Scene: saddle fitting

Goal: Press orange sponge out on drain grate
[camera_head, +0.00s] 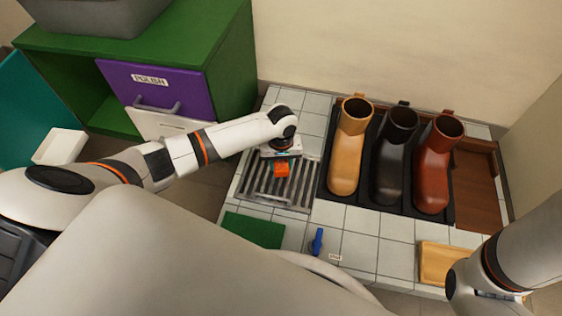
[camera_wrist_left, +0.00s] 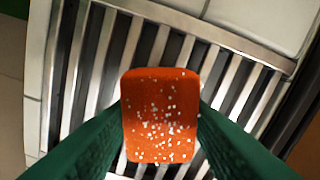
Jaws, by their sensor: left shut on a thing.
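The orange sponge (camera_head: 281,169) is over the metal drain grate (camera_head: 262,185) in the head view. In the left wrist view the sponge (camera_wrist_left: 160,118) fills the middle, with pale specks on its face, and the grate bars (camera_wrist_left: 225,70) lie behind it. My left gripper (camera_head: 281,160) is shut on the sponge, with a green finger on each side of it in the wrist view. I cannot tell whether the sponge touches the bars. My right arm shows at the lower right of the head view, and its fingertips are not clearly seen.
Tan, black and red-brown boots (camera_head: 397,150) stand in a black tray right of the grate. A green mat (camera_head: 253,230), a blue object (camera_head: 317,241) and a wooden tray (camera_head: 440,262) lie nearer on the tiles. A green cabinet (camera_head: 215,40) with a purple drawer (camera_head: 158,90) stands left.

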